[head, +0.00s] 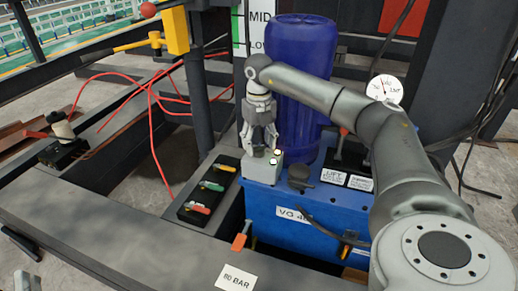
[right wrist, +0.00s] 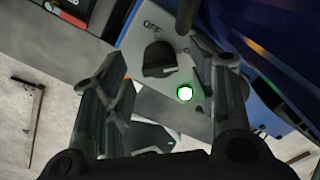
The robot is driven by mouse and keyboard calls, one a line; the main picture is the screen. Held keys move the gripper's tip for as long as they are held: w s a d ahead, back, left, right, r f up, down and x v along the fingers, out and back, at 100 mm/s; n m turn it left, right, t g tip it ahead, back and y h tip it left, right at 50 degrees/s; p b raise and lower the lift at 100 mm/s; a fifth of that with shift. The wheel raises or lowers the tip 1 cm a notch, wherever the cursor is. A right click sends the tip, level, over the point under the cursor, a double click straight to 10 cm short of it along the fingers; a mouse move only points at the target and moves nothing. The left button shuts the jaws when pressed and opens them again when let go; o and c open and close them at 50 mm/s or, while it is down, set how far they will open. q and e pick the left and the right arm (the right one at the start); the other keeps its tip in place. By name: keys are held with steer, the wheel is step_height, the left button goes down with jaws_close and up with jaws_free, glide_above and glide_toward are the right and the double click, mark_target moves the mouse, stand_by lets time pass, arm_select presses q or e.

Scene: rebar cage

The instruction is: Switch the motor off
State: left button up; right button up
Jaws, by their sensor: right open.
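The motor switch is a dark rotary knob (right wrist: 159,60) on a light grey box (head: 262,168). The word OFF is printed beside the knob in the right wrist view. A round green-rimmed lamp (right wrist: 185,93) glows white on the same box. My right gripper (head: 259,148) points down just above the box. Its fingers are open, with the knob in the gap between them in the right wrist view; I cannot tell whether they touch it. The fingers partly hide the box top in the head view. At the lower left edge, a grey piece may be part of my left arm; no left gripper shows.
A blue power unit (head: 285,215) carries the box, with a blue cylinder (head: 303,60) behind. A black panel with coloured levers (head: 207,190) lies to the left. A red-handled valve (head: 240,238) stands in front. A pressure gauge (head: 385,89) and red hoses are nearby.

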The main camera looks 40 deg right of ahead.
arm_select(q)
steer(key=shift+s+r+t+h, duration=0.2)
steer(key=shift+r+t, duration=0.15)
steer(key=shift+r, duration=0.25)
steer(key=shift+s+r+t+h, duration=0.2)
steer(key=shift+r+t, duration=0.15)
steer(key=shift+r, duration=0.25)
arm_select(e)
steer(key=shift+f, duration=0.9)
